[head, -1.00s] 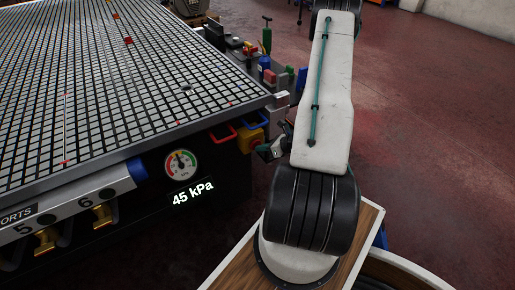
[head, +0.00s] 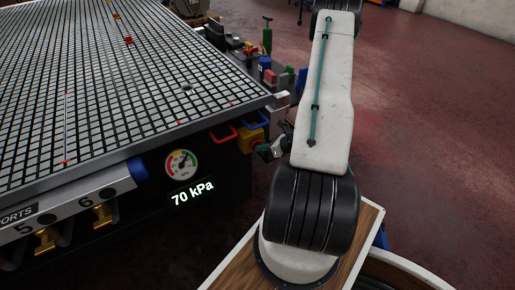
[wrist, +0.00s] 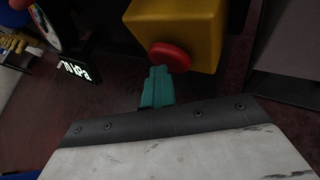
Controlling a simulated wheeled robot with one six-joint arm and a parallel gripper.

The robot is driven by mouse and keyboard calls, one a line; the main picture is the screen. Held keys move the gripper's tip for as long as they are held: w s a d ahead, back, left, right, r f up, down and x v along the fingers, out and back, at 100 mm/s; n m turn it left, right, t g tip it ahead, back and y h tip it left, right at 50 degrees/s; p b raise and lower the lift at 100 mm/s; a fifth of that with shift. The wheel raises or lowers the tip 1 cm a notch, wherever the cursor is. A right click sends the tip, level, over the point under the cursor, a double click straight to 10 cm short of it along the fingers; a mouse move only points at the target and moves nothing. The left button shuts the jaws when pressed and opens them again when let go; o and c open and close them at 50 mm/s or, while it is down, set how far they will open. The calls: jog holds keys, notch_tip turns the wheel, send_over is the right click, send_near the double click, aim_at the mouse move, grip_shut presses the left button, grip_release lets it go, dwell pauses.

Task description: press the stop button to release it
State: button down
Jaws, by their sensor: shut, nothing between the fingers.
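The stop button (wrist: 171,56) is a red round knob on the face of a yellow box (wrist: 187,25) in the wrist view. In the head view the yellow box (head: 251,140) sits at the table's right front corner, and I cannot make out the knob there. My gripper (wrist: 157,72) shows teal fingers, shut and empty, their tips right at the knob's lower edge. I cannot tell whether they touch it. In the head view my gripper (head: 266,152) is small and partly hidden beside the box.
A round gauge (head: 181,164) and a display (head: 192,194) reading 70 kPa are on the table's front. A red handle (head: 223,138) and a blue handle (head: 256,120) are close to the yellow box. Open floor (head: 440,140) lies to the right.

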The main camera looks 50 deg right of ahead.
jog(key=shift+w+d+r, duration=0.1)
jog(key=shift+w+d, duration=0.15)
jog(key=shift+w+d+r, duration=0.1)
jog(key=shift+w+d, duration=0.1)
jog(key=shift+w, duration=0.1)
dwell(0.4)
jog(key=shift+s, duration=0.15)
dwell(0.3)
jog(key=s+a, duration=0.2)
jog(key=s, duration=0.3)
jog(key=shift+s+a+f, duration=0.2)
jog(key=shift+s, duration=0.2)
dwell(0.4)
dwell(0.9)
